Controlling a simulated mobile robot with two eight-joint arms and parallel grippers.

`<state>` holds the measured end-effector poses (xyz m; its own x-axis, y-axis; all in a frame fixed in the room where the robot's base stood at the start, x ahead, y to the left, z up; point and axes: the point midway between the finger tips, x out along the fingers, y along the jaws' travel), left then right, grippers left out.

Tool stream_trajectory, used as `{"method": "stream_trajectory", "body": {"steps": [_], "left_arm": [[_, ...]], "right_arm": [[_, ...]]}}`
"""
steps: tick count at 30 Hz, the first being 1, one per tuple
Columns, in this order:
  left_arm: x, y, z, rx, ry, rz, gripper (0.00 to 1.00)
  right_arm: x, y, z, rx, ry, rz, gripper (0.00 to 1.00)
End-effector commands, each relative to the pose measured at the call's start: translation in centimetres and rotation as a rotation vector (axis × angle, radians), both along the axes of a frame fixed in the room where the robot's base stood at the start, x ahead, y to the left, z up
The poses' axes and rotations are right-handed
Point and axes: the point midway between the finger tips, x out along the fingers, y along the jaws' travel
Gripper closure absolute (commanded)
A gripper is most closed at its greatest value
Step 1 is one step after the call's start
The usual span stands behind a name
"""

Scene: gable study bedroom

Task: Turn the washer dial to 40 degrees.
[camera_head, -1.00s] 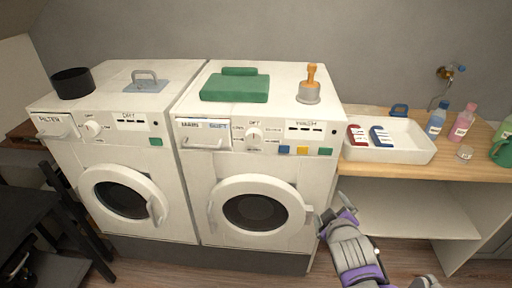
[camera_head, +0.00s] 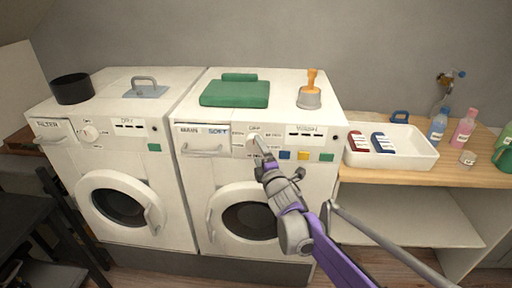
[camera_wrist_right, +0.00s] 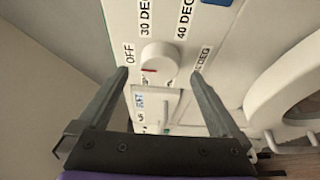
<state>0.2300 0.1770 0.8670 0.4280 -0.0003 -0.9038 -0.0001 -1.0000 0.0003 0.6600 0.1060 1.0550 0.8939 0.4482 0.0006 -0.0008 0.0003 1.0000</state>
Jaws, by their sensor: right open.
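The washer (camera_head: 325,190) is the right-hand white machine, labelled WASH. Its round white dial (camera_head: 253,141) is on the front panel, partly covered by my right gripper (camera_head: 262,147). In the right wrist view the dial (camera_wrist_right: 160,56) carries a red mark on the side towards the OFF label (camera_wrist_right: 129,54). The 30 DEG label (camera_wrist_right: 146,18) and 40 DEG label (camera_wrist_right: 184,18) are also around it. My right gripper (camera_wrist_right: 160,75) is open, its fingertips on either side of the dial with gaps; contact is not visible. My left gripper is not in view.
The washer's drawer (camera_head: 203,148) is left of the dial. Blue, yellow and green buttons (camera_head: 304,155) are right of it. The round door (camera_head: 216,213) is below. The dryer (camera_head: 165,190) stands left; a wooden counter (camera_head: 465,178) with a white tray (camera_head: 405,159) stands right.

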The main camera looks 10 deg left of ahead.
Motion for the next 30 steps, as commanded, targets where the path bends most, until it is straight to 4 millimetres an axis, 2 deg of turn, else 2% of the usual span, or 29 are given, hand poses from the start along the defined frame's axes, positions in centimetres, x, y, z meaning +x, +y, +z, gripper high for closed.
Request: {"method": "stream_trajectory", "body": {"steps": [6,18,30], "left_arm": [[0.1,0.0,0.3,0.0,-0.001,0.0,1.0],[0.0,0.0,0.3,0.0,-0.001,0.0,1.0],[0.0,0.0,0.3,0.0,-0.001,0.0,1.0]], "right_arm": [[2.4,1.2,0.0,0.0,0.0,0.0,0.0],[3.0,1.5,0.0,0.0,0.001,-0.001,0.02],[3.0,1.4,0.0,0.0,0.001,-0.001,0.74]]}}
